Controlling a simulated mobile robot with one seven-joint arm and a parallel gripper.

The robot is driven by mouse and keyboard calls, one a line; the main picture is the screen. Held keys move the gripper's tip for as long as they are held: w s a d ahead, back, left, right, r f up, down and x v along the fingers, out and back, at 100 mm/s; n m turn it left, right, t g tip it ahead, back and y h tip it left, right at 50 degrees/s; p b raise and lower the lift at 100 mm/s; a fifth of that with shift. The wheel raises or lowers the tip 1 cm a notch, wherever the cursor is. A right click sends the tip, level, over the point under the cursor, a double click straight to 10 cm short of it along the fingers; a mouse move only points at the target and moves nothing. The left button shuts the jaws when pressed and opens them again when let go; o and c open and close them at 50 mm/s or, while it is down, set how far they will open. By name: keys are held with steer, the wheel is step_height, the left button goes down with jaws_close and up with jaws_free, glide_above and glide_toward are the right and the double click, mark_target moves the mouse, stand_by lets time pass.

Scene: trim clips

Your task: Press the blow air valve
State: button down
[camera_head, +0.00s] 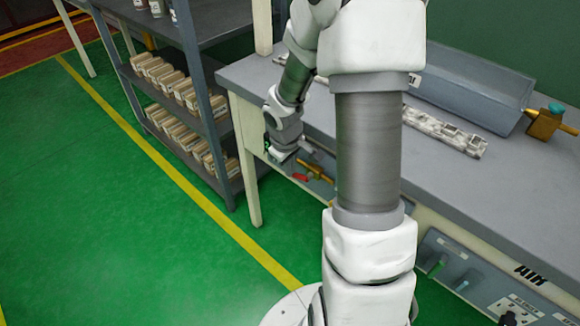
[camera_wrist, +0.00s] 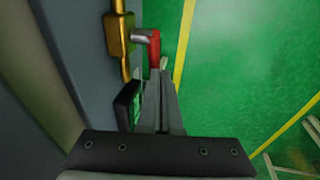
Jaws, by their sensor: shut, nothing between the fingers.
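A brass valve (camera_head: 320,173) with a red handle (camera_head: 300,178) is mounted on the front side of the workbench, below its top. In the wrist view its brass body (camera_wrist: 118,38) is at the upper left and the red handle (camera_wrist: 154,50) sticks out to its right. My gripper (camera_wrist: 168,72) is shut and empty, its fingertips close to the red handle; I cannot tell whether they touch. In the head view my gripper (camera_head: 285,156) is beside the valve, partly hidden by the wrist. No label on this valve is readable.
A black box with a green face (camera_wrist: 131,106) sits left of my fingers. On the bench (camera_head: 470,128) are a grey tray (camera_head: 470,85), a strip of clips (camera_head: 445,132) and a brass fitting with a teal top (camera_head: 545,122). A shelf of boxes stands left.

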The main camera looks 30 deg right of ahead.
steer(key=shift+f+g, duration=0.1)
steer(key=shift+g, duration=0.2)
step_height(320, 180, down, 4)
steer(key=g+h+p, duration=0.1)
steer(key=g+h, duration=0.1)
steer(key=g, duration=0.3)
steer(key=n+g+h+p, duration=0.1)
steer(key=g+h+p, duration=0.1)
steer(key=g, duration=0.3)
steer(key=shift+s+f, duration=0.1)
steer(key=shift+f, duration=0.1)
steer(key=shift+r+p, duration=0.7)
steer(key=shift+r, duration=0.1)
steer(key=shift+a, duration=0.1)
